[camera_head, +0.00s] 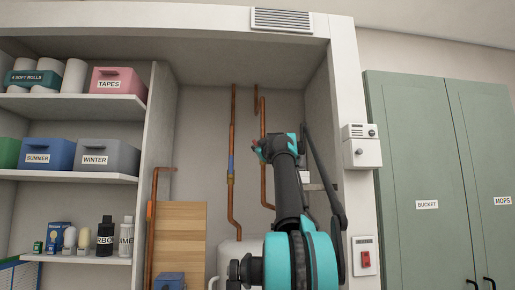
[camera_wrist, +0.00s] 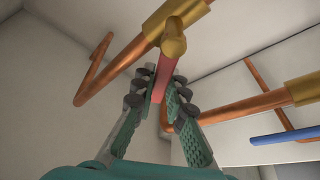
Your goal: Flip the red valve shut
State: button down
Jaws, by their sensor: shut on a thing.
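The red valve is a red lever (camera_wrist: 163,82) joined to a brass valve body (camera_wrist: 174,40) on a copper pipe in the wrist view. My gripper (camera_wrist: 164,90) is shut on the red lever, with one finger on each side of it. In the head view, my gripper (camera_head: 259,147) is raised in front of the right-hand copper pipe (camera_head: 263,116). The valve body is hidden behind the gripper in that view.
A blue lever (camera_head: 231,163) sits on the left copper pipe (camera_head: 233,120); it also shows in the wrist view (camera_wrist: 285,137). A wooden board (camera_head: 180,240) stands at the left of the alcove. Shelves line the left, and a green cabinet (camera_head: 430,150) stands right.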

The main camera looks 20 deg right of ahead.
jog(key=shift+w+a+f+n+g+y, duration=0.1)
jog(key=shift+a+f+n+g+y, duration=0.4)
jog(key=shift+n, duration=1.6)
jog(key=shift+w+a+f+n+g+y, duration=0.15)
jog(key=shift+f+n+g+y, duration=0.55)
jog(key=shift+n, duration=1.4)
jog(key=shift+w+a+f+n+g+y, duration=0.1)
jog(key=shift+a+f+n+g+y, duration=0.5)
jog(key=shift+n, duration=1.5)
jog(key=shift+d+f+h, duration=0.2)
jog(key=shift+f+h, duration=0.1)
jog(key=shift+f, duration=0.05)
jog(key=c, duration=1.5)
grip_release()
jog(key=shift+c, duration=0.2)
jog(key=shift+s, duration=0.15)
